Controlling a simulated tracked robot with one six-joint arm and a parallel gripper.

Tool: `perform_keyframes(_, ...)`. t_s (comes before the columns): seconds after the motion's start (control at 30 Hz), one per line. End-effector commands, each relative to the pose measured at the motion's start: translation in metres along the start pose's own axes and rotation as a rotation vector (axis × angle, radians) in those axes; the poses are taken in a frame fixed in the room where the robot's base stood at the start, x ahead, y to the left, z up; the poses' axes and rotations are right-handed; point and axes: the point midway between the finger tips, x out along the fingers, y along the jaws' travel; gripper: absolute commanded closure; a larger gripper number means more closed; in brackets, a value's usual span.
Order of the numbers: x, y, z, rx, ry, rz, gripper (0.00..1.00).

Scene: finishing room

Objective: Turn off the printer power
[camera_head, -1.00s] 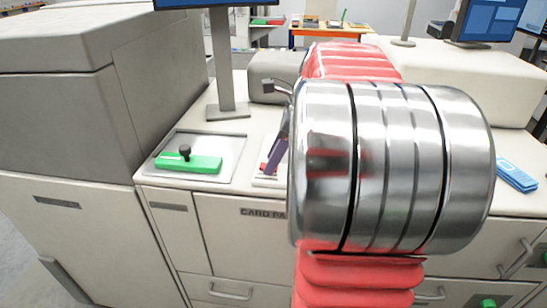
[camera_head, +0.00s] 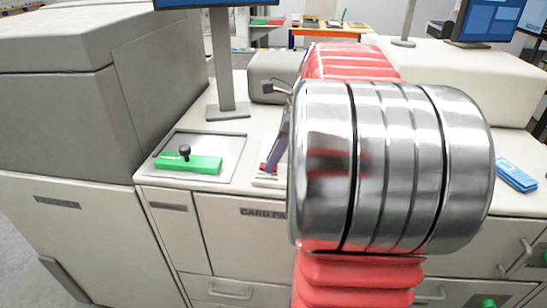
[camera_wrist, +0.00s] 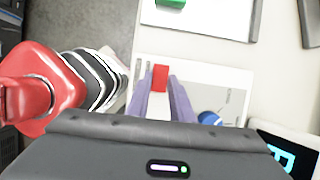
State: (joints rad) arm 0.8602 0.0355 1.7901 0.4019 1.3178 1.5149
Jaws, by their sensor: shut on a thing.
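A small switch (camera_wrist: 160,77) with a red end and a white body stands on a white panel (camera_wrist: 205,75) in the wrist view. My gripper (camera_wrist: 159,84) has its two purple fingers on either side of the switch, shut on it. In the head view, a purple finger of my gripper (camera_head: 271,166) reaches down to the small white panel (camera_head: 268,181), with a bit of red at its tip. My steel arm joint hides most of the panel there. A blue round knob (camera_wrist: 209,118) sits on the panel, right of the fingers.
A green block with a black knob (camera_head: 188,163) lies on a grey plate (camera_head: 232,150) left of my gripper. A monitor post (camera_head: 222,60) rises behind the plate. A blue object (camera_head: 516,175) lies at the right. A lit display (camera_wrist: 284,152) shows at lower right in the wrist view.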

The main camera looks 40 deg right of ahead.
Motion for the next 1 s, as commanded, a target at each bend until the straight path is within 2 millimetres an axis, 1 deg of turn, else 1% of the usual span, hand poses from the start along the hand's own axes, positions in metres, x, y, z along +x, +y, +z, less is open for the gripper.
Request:
perform_keyframes(0.17, 0.001, 0.0006, 0.0031, -0.003, 0.047, 0.004, 1.0)
perform_keyframes(0.53, 0.0021, 0.0007, 0.0094, -0.003, 0.233, 0.004, 1.0)
perform_keyframes(0.93, 0.0019, 0.0004, 0.0095, 0.0, 0.256, 0.002, 1.0)
perform_keyframes(0.97, 0.0019, 0.0004, 0.0096, 0.0, 0.256, 0.002, 0.78)
perform_keyframes(1.0, 0.0019, 0.0004, 0.0095, 0.0, 0.256, 0.002, 0.75)
